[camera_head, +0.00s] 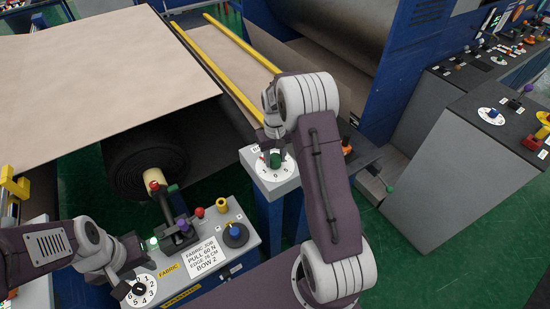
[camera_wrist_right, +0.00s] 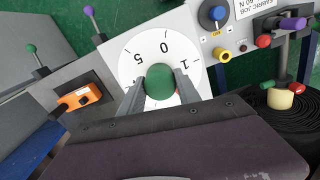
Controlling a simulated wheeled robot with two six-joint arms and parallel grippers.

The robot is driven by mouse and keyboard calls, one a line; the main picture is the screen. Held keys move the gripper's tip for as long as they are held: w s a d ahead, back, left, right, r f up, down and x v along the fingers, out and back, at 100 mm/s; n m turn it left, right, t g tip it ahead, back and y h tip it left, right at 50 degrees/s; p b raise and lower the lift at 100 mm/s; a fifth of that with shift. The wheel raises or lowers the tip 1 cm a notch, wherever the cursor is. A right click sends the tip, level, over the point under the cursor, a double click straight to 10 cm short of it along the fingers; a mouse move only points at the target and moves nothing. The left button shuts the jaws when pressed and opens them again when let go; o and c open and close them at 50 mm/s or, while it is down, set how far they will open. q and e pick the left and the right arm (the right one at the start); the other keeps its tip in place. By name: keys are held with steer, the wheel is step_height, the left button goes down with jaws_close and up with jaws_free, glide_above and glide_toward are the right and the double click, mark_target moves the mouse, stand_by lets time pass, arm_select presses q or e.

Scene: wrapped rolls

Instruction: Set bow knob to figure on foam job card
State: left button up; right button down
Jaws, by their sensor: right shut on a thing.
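My right gripper (camera_wrist_right: 160,88) is shut on a green knob (camera_wrist_right: 160,80) in the middle of a white numbered dial (camera_wrist_right: 140,70). In the head view the same dial (camera_head: 262,171) sits on a grey post-top panel, with my right gripper (camera_head: 273,152) over it. A 0, a 1 and a 5 show on the dial; the knob's pointer is hidden. The readable card (camera_head: 203,256) is a fabric job card: pull 60 N, edge 16 cm, bow 2. No foam card is readable. My left gripper (camera_head: 121,289) is beside another numbered dial (camera_head: 141,300); its jaw opening is unclear.
The grey console (camera_head: 228,213) carries a blue knob (camera_head: 235,232), a purple-topped lever (camera_head: 182,225) and yellow and red buttons. An orange switch (camera_wrist_right: 80,97) and two levers stand beside the held dial. A dark roll (camera_head: 130,165) lies behind the console.

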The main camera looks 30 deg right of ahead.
mark_target(275, 157)
steer(key=shift+w+r+n, duration=0.15)
steer(key=shift+n, duration=0.45)
steer(key=c, duration=0.9)
jaws_free()
steer(key=shift+o, duration=0.2)
steer(key=shift+r, duration=0.2)
step_height(275, 157, up, 8)
steer(key=b, duration=0.2)
steer(key=shift+b, duration=0.35)
steer(key=shift+r, duration=0.3)
